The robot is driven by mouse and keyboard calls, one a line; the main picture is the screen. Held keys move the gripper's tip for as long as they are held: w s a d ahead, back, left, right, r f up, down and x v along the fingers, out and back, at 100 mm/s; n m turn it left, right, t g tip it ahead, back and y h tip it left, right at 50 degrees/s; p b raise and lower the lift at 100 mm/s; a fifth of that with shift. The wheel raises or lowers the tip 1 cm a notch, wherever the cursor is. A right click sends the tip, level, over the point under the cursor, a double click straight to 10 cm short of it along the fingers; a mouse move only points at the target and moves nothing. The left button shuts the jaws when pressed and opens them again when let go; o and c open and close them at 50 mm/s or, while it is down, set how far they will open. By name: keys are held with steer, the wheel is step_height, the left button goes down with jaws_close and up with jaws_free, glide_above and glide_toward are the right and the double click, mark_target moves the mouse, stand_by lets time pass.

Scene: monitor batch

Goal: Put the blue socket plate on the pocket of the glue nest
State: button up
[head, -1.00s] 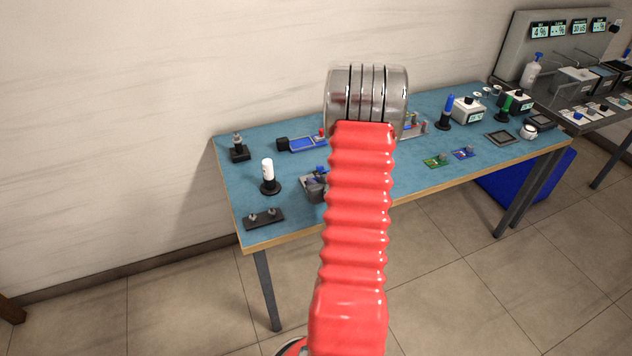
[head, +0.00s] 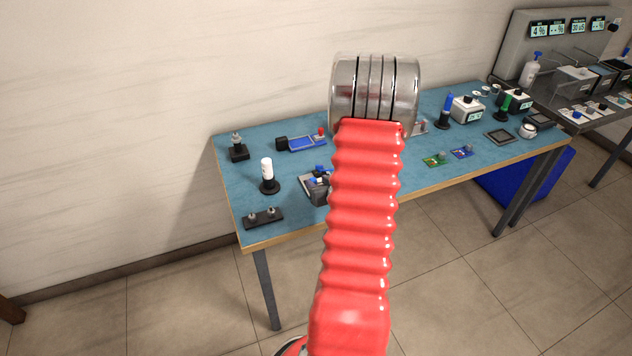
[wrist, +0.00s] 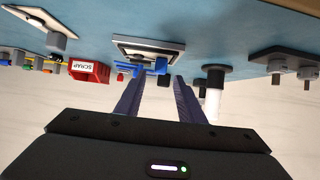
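The glue nest, a grey and white block (head: 316,188), sits on the left half of the blue table in the head view, its right part hidden by my arm. A blue part that looks like the socket plate (head: 320,170) is at its top. The wrist view, upside down, shows the nest as a dark-framed white plate (wrist: 122,40) with blue pieces (wrist: 161,66) just past my fingertips; whether these rest in the pocket I cannot tell. My gripper (wrist: 159,78) has its two fingers apart, with no part clearly held between them. The head view hides it behind the arm.
A white bottle on a black base (head: 267,172) and a dark holder with two knobs (head: 263,217) stand left of the nest. A red SCRAP bin (wrist: 88,70) shows in the wrist view.

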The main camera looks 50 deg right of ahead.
steer(key=v, duration=0.8)
steer(key=shift+s+a, duration=0.15)
steer(key=shift+s, duration=0.05)
steer(key=shift+r, duration=0.1)
stand_by(0.5)
steer(key=w+a+r+n+g, duration=0.1)
steer(key=w+a+r, duration=0.2)
steer(key=a+r, duration=0.25)
steer(key=w+a+r+n+g+y, duration=0.1)
steer(key=w+a+r, duration=0.1)
steer(key=a+r, duration=0.35)
steer(key=w+a+r+n+g, duration=0.1)
steer(key=w+a+r, duration=0.25)
steer(key=a, duration=0.35)
steer(key=s+a+r+n+y, duration=0.1)
steer(key=s+a, duration=0.3)
steer(key=a, duration=0.4)
steer(key=s+a+r+n+g+y, duration=0.1)
steer(key=s+a+r+y, duration=0.1)
steer(key=s+a, duration=0.3)
steer(key=s+a+r+n+y, duration=0.1)
steer(key=s+a+r+y, duration=0.1)
steer(key=a, duration=1.1)
steer(key=shift+s+a+r+g, duration=0.15)
steer(key=shift+s+r+g, duration=0.25)
steer(key=shift+s+r, duration=0.65)
